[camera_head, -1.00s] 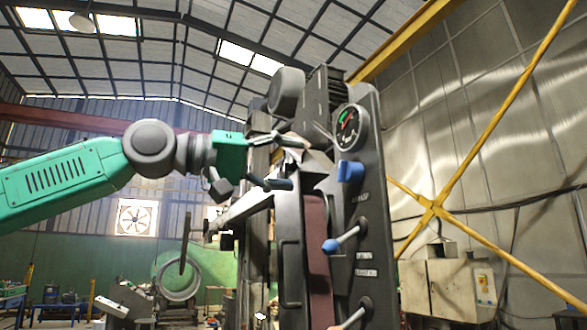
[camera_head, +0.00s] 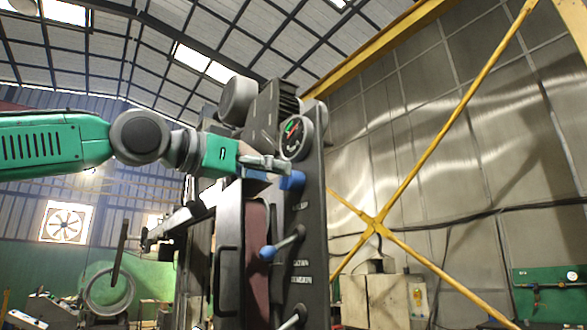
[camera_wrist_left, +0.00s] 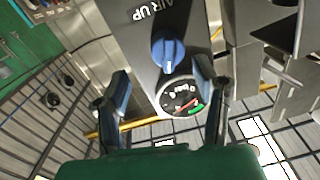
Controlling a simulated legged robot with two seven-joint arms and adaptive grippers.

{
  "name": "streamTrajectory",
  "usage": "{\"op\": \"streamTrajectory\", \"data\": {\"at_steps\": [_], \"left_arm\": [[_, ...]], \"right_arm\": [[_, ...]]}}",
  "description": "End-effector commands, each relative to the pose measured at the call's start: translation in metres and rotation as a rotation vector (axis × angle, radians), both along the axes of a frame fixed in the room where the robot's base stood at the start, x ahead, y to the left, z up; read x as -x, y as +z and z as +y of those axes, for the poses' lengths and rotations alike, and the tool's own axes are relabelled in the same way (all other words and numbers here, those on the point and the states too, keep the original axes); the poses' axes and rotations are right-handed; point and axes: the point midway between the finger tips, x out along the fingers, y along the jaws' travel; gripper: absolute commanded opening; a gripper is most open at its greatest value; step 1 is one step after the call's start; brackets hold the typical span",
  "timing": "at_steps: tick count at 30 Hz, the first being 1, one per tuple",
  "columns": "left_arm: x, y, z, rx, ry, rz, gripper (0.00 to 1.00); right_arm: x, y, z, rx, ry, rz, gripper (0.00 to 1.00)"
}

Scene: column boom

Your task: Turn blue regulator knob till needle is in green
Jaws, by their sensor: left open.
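The blue regulator knob (camera_head: 292,181) sits on the side of a tall dark machine panel, below the round gauge (camera_head: 296,137). In the left wrist view the knob (camera_wrist_left: 168,50) has a pale pointer line and sits by the "AIR UP" lettering. The gauge (camera_wrist_left: 182,98) shows a green band and a red needle close to it; whether the needle lies inside the band is too small to tell. My left gripper (camera_head: 277,170) is open at the knob. In the wrist view its fingers (camera_wrist_left: 163,85) stand on either side, apart from the knob. My right gripper is not in view.
A lever with a blue ball (camera_head: 267,253) sticks out below the knob, with another lever (camera_head: 292,320) lower down. A brown belt (camera_head: 256,250) runs down the machine's front. A yellow cross brace (camera_head: 375,222) and grey cabinets (camera_head: 385,300) stand to the right.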

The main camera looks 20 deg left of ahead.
Motion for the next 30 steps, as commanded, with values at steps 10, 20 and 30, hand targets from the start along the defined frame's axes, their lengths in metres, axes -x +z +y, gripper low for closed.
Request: {"op": "streamTrajectory", "data": {"at_steps": [10, 20, 30], "left_arm": [[-0.04, 0.0, -0.029, 0.0, 0.0, 0.001, 0.55], [-0.044, 0.0, -0.037, -0.003, -0.001, 0.001, 0.55], [-0.043, -0.002, -0.033, 0.0, -0.002, 0.002, 0.06]], "right_arm": [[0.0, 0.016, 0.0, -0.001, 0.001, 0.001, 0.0], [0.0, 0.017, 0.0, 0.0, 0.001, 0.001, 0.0], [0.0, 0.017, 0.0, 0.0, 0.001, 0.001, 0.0]]}}
